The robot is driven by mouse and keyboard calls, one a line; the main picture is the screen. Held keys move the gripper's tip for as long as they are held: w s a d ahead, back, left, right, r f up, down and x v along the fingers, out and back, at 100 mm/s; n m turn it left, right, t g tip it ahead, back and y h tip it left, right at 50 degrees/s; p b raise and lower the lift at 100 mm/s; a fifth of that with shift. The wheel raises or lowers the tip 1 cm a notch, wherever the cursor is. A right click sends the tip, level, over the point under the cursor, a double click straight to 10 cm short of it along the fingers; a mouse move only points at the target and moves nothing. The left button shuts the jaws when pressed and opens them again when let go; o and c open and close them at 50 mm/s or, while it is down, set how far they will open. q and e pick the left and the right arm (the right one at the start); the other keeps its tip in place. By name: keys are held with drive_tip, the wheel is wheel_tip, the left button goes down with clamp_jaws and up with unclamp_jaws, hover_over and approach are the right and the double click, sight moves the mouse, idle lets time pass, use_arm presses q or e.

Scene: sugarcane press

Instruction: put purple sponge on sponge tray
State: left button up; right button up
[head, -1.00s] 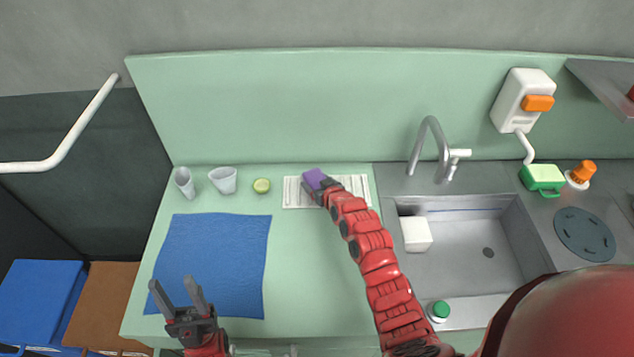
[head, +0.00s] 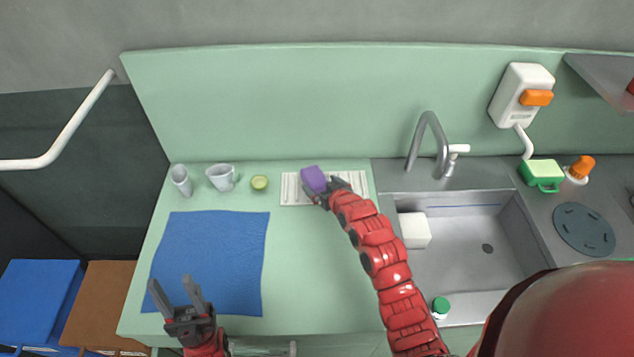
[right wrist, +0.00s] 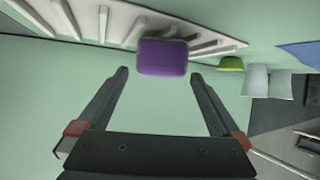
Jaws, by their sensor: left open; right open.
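The purple sponge (head: 313,178) sits on the white slatted tray (head: 352,182) at the back of the green counter. In the right wrist view, the sponge (right wrist: 163,57) is at the near edge of the tray (right wrist: 88,18), just beyond my right fingertips. My right gripper (head: 324,189) is open, with its fingers spread and nothing between them; it also shows in the right wrist view (right wrist: 158,75). My left gripper (head: 172,284) is open and empty over the front left part of the blue cloth (head: 215,250).
Two white cups (head: 222,177) and a green round item (head: 259,183) stand left of the tray. The sink (head: 465,255) holds a white block (head: 414,230). A green container (head: 541,174) and an orange-topped bottle (head: 578,169) stand to its right. The counter before the tray is clear.

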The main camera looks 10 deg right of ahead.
drive_tip(key=shift+b+v, duration=0.65)
drive_tip(key=shift+v, duration=2.8)
